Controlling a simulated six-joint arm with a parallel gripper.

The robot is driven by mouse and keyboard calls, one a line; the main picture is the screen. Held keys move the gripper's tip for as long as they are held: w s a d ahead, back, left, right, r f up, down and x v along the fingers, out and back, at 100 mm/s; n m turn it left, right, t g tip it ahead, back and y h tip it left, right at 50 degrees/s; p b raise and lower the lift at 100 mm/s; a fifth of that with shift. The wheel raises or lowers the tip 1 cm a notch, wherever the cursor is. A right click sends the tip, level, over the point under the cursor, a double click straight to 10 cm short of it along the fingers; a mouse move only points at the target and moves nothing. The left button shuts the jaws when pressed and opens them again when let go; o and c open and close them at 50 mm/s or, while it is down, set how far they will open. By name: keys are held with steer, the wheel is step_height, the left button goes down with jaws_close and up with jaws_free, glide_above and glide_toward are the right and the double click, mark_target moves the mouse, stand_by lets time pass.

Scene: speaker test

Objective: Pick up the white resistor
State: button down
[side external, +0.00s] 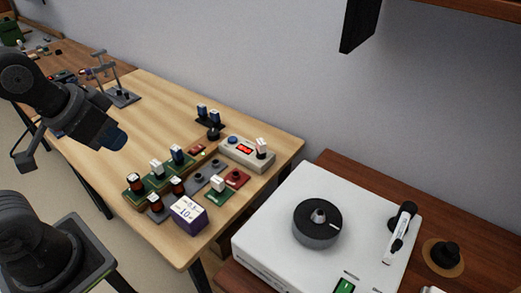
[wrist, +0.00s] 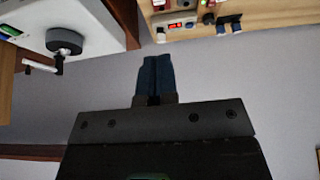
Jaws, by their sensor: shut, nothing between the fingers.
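Small white block-like parts stand on the wooden workbench in the side view. One white part (side external: 218,184) is upright on a green board, another white part (side external: 156,167) is on the long green board, and a white-topped part (side external: 262,145) is on the grey tester (side external: 245,153). I cannot tell which is the white resistor. My gripper (side external: 117,141) is to the left, above the bench and apart from all of them. In the wrist view its blue fingers (wrist: 155,78) are shut together and empty.
A purple-and-white box (side external: 189,215) sits at the bench's front corner, near several dark red cylinders. A white turntable (side external: 270,220) stands on a brown cabinet at right. A small metal stand (side external: 115,85) is at the back left. The bench's left middle is clear.

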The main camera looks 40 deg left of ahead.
stand_by(0.3)
steer(key=c, duration=0.8)
jaws_free()
steer(key=shift+c, duration=0.2)
steer(key=w+r+n+g, duration=0.2)
steer(key=w+r+n, duration=0.15)
steer(key=w, duration=0.75)
steer(key=n+g, duration=0.4)
steer(key=n, duration=0.5)
glide_above(261, 141)
step_height(261, 141, down, 14)
steer(key=shift+m, duration=0.25)
steer(key=f, duration=0.8)
steer(key=shift+s+a+f, duration=0.1)
steer(key=shift+a+f, duration=0.2)
steer(key=shift+f, duration=0.1)
steer(key=shift+d+f, duration=0.2)
steer(key=shift+f, duration=1.15)
steer(key=shift+d+f, duration=0.15)
steer(key=shift+f, duration=1.15)
